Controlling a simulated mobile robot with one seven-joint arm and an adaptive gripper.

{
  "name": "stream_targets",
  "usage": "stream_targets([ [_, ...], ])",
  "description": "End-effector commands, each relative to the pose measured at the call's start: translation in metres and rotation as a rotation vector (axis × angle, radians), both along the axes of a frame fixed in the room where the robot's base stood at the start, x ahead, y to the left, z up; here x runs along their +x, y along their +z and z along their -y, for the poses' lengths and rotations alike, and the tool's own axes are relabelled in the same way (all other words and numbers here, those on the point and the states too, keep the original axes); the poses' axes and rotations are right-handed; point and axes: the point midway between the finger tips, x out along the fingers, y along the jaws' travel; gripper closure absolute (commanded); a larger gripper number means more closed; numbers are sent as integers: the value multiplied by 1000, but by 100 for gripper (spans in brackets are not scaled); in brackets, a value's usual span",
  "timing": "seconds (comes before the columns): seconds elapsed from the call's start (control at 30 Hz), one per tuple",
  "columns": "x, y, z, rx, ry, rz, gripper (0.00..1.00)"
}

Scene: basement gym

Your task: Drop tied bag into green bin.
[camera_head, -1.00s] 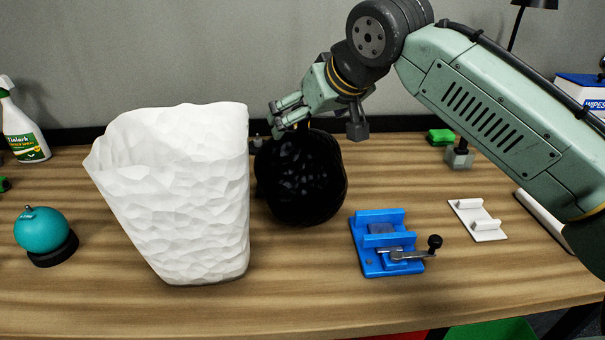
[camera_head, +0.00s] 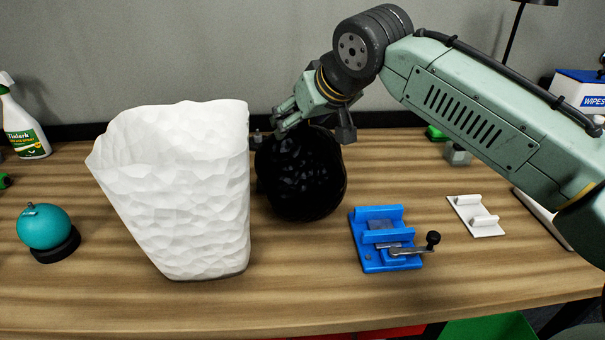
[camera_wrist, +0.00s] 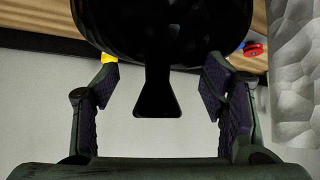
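The black tied bag (camera_head: 300,180) stands on the wooden table just right of the white bin. My gripper (camera_head: 314,124) is at its top, pointing down. In the wrist view the bag's flared neck (camera_wrist: 157,92) lies between the two fingers of my gripper (camera_wrist: 160,85). The fingers are apart, with a visible gap on each side of the neck. A green object (camera_head: 490,328), which looks like the green bin, shows partly below the table's front edge at the lower right; the table hides most of it.
A tall white faceted bin (camera_head: 180,200) stands close left of the bag. A blue vise-like fixture (camera_head: 378,255) and a white bracket (camera_head: 475,216) lie to the right. A teal ball (camera_head: 43,227) and spray bottle (camera_head: 22,125) are at left. Something red (camera_head: 395,332) shows below the table edge.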

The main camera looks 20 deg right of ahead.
Motion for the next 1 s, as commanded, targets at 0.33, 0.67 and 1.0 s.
stream_targets([
  [0.33, -1, -2, 1, -2, -3, -5, 62],
  [0.67, -1, -5, 3, -4, -4, -12, 84],
  [1.0, -1, -6, 3, -5, -4, -12, 100],
])
